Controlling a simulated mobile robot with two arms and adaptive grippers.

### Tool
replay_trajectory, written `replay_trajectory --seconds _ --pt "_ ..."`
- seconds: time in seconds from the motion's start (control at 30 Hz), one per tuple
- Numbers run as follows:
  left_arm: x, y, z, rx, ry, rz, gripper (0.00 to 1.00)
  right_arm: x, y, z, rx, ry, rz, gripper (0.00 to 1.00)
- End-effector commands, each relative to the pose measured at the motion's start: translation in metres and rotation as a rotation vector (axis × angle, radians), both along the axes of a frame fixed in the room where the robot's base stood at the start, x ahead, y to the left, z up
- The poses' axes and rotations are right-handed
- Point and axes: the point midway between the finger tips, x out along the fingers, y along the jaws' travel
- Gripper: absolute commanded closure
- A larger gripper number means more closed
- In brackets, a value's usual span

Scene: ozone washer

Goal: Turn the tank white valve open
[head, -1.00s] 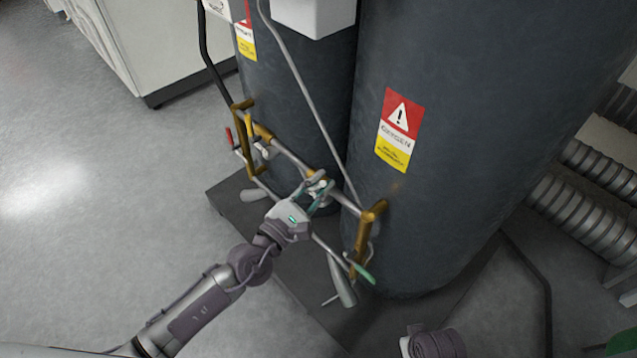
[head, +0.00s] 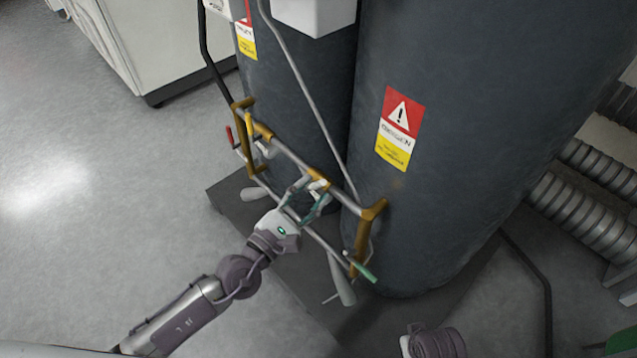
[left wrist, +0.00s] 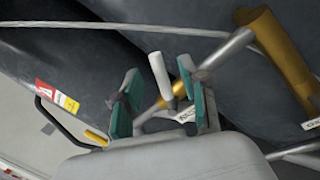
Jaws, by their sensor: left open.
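The white valve handle (left wrist: 159,75) stands upright on the pipe in the left wrist view, between my open fingers but farther out. In the head view the white valve (head: 318,184) is a small light piece on the pipe between the two dark tanks, just beyond my fingertips. My left gripper (head: 311,202) is open and empty, with teal pads spread to either side of the valve in the left wrist view (left wrist: 165,98). I cannot tell whether a finger touches the pipe. My right gripper is not in view.
The right tank (head: 450,130) and left tank (head: 300,90) stand close behind the pipes. Brass pipes (head: 368,235) flank the valve. A red handle (head: 229,136) is at left and a green handle (head: 362,270) at right. The floor at left is clear.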

Motion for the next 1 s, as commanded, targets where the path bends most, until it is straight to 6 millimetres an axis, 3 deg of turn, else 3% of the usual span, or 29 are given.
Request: replay_trajectory --seconds 0.2,0.4,0.8,0.83,1.0 --pt "-0.04 0.029 -0.007 0.005 0.003 -0.002 0.56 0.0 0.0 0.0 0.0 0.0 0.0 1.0" --pt "-0.064 0.047 -0.01 0.002 0.003 0.0 0.56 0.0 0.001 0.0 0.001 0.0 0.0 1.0" --pt "-0.072 0.053 -0.011 0.0 0.001 0.001 0.56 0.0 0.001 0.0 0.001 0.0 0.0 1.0" --pt "-0.072 0.053 -0.011 0.0 0.001 0.001 0.58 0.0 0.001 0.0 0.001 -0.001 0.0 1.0" --pt "-0.069 0.055 -0.013 -0.074 0.071 0.006 0.86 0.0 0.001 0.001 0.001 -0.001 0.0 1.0"
